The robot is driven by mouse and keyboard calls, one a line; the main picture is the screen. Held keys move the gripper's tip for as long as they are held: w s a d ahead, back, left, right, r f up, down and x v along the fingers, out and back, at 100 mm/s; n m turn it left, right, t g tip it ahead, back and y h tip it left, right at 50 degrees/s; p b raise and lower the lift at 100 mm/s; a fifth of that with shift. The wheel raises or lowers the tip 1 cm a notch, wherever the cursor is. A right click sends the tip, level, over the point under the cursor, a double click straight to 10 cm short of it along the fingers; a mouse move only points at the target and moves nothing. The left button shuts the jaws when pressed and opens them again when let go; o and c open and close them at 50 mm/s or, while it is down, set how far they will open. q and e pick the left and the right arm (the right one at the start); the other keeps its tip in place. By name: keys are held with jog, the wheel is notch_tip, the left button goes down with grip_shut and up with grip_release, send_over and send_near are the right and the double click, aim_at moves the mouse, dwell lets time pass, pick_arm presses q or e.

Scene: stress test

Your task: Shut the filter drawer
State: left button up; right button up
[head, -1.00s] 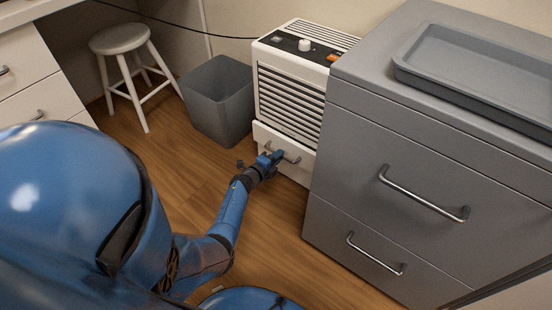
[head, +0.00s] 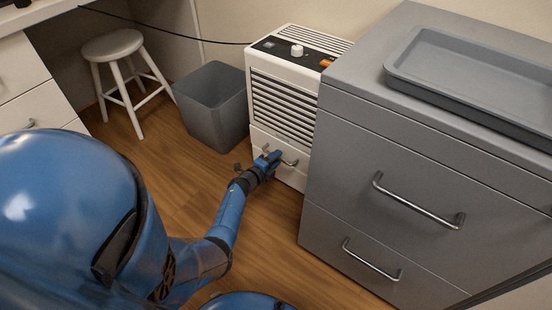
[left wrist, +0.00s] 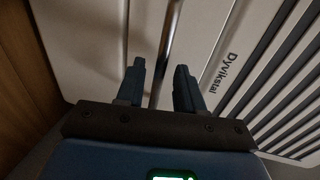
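The white louvred unit (head: 283,103) stands against the wall, with the filter drawer (head: 293,175) at its bottom. The drawer front looks flush or nearly flush with the unit's face; a small gap cannot be ruled out. A metal bar handle (head: 290,162) crosses the drawer front and is partly hidden by my left gripper (head: 272,158). In the left wrist view the fingers (left wrist: 160,85) are apart, with the handle (left wrist: 167,45) running between them and clear space beside it. My right gripper is not in view.
A grey cabinet (head: 390,175) with bar handles stands close to the unit's right and carries a grey tray (head: 400,75). A grey bin (head: 212,108) stands to the left, and a white stool (head: 115,50) farther left. The wooden floor (head: 190,185) in front is clear.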

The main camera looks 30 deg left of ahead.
pick_arm(q)
jog(key=p+v, duration=0.5)
jog(key=v, duration=0.5)
jog(key=shift+p, duration=0.4)
jog(key=s+d+r+n+t+y+p, duration=0.1)
jog(key=s+d+r+n+t+p, duration=0.15)
jog(key=s+d+r+n, duration=0.85)
jog(key=s+d+r+n+p, duration=0.1)
jog(key=s+d+r+n, duration=0.3)
jog(key=s+r, duration=0.4)
jog(key=s+d+r+n+p, duration=0.1)
jog(key=s+d+r+n, duration=0.25)
jog(key=s+r, duration=0.45)
notch_tip(320, 180, up, 38)
jog(key=p, duration=3.7)
jog(key=shift+a, duration=0.25)
